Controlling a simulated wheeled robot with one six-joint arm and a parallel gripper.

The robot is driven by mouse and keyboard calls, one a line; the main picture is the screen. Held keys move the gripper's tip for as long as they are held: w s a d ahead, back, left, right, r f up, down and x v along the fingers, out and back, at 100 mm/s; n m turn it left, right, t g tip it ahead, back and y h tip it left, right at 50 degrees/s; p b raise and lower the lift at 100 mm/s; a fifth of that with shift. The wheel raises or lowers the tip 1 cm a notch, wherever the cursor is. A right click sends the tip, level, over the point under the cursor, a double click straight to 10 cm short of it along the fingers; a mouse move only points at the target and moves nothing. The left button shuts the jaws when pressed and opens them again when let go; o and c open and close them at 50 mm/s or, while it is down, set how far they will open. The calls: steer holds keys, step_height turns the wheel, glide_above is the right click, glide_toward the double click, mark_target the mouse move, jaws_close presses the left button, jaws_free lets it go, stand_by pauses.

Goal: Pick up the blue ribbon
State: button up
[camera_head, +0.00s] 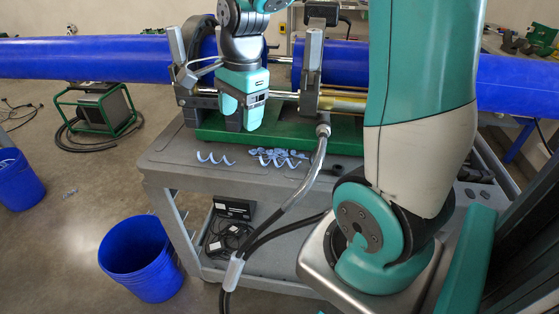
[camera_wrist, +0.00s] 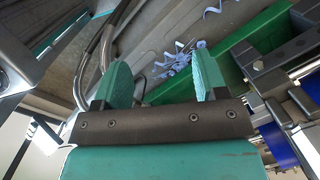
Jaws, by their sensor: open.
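Blue ribbon lies as curled shavings on the grey cart top. One loose coil of blue ribbon (camera_head: 215,159) lies at the left, and a tangled pile of blue ribbon (camera_head: 276,157) lies to its right. In the wrist view the pile (camera_wrist: 180,62) shows beyond the fingertips, and part of the loose coil (camera_wrist: 216,10) shows at the top edge. My gripper (camera_head: 243,124) points down, open and empty, near the green machine base behind the ribbon. Its two teal fingers (camera_wrist: 160,78) are apart with nothing between them, clear of the ribbon.
The grey cart (camera_head: 165,160) carries a green machine base (camera_head: 215,134) with clamps holding a large blue pipe (camera_head: 95,58). A hose (camera_head: 309,172) rises right of the pile. Blue buckets (camera_head: 140,258) stand on the floor at left. The cart's front left top is clear.

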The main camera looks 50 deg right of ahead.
steer(key=d+f+m+h, duration=0.1)
steer(key=d+f+m, duration=0.2)
steer(key=d+m, duration=0.85)
glide_above(281, 158)
steer(key=shift+g, duration=0.4)
step_height(281, 158, down, 11)
steer(key=shift+w+f, duration=0.15)
steer(key=shift+f+p, duration=0.55)
steer(key=shift+f, duration=2.3)
steer(key=c, duration=1)
